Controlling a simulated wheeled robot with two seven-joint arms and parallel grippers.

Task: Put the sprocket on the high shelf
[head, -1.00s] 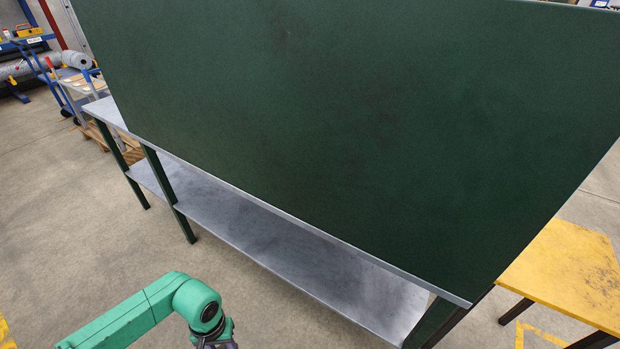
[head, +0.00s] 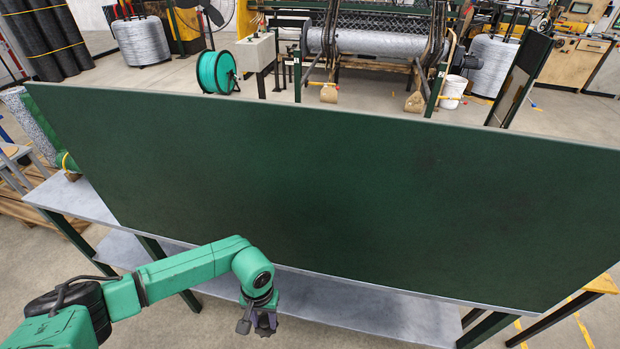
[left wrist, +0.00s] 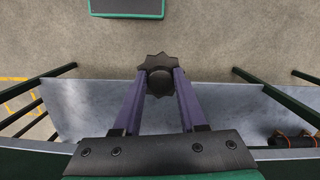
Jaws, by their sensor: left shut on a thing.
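The sprocket (left wrist: 159,66) is a dark toothed wheel with a round hub, seen in the left wrist view. My left gripper (left wrist: 160,78) is shut on it, with the sprocket between its two purple fingertips. In the head view my left gripper (head: 262,322) hangs below the green arm, in front of the shelf unit; the sprocket is not clear there. The unit has an upper grey shelf (head: 75,198), seen at the left end, and a lower grey shelf (head: 345,303). A large dark green panel (head: 320,190) hides much of the upper shelf. My right gripper is out of view.
Dark cylindrical items (left wrist: 290,138) lie on grey metal at the right of the left wrist view. A yellow table (head: 603,285) stands at the right. Behind the panel are a weaving machine (head: 375,43) and a green reel (head: 217,72).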

